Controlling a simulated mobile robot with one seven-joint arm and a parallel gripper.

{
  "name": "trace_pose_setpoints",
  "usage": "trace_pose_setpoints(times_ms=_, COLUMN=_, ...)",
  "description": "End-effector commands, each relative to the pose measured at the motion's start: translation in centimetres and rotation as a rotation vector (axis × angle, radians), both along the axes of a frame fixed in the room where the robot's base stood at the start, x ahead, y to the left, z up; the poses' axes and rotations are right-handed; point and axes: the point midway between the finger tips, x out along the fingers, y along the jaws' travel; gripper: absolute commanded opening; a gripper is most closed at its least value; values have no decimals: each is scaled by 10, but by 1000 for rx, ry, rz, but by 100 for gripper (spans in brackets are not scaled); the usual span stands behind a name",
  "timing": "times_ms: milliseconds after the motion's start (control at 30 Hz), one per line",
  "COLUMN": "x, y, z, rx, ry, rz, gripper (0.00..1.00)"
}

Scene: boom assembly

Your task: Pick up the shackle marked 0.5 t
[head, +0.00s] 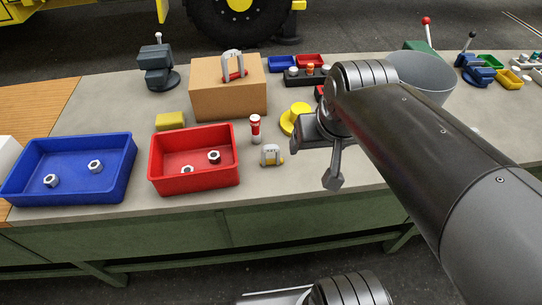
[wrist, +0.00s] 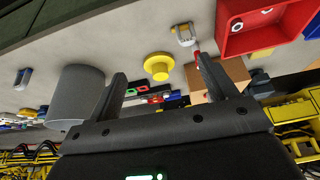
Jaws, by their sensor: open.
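A small grey shackle (head: 270,154) with a yellow pin end stands on the bench, right of the red bin; its marking is too small to read. It also shows in the wrist view (wrist: 184,34), beyond my fingertips. A larger grey shackle (head: 233,64) with a red pin sits on the cardboard box; its marking is not legible either. My gripper (head: 315,162) is open and empty, above the bench to the right of the small shackle. In the wrist view both fingers (wrist: 160,70) are spread apart.
A red bin (head: 160,182) and a blue bin (head: 120,178) hold nuts. A red-and-white bottle (head: 255,130) stands just behind the small shackle. A yellow flanged piece (head: 296,118) and the cardboard box (head: 215,103) are close by. A grey bucket (head: 425,78) stands right.

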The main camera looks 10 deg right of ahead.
Motion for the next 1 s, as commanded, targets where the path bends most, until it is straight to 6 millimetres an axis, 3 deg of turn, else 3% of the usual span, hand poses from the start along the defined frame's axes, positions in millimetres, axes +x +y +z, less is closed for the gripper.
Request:
trace_pose_setpoints(times_ms=367, x=88, y=22, z=-30, rx=10, ry=182, rz=2, gripper=78)
trace_pose_setpoints(times_ms=700, x=160, y=49, z=-89, rx=4, ry=338, rz=-2, gripper=78)
trace_pose_setpoints(times_ms=1000, x=194, y=65, z=-133, rx=-6, ry=421, rz=-6, gripper=78)
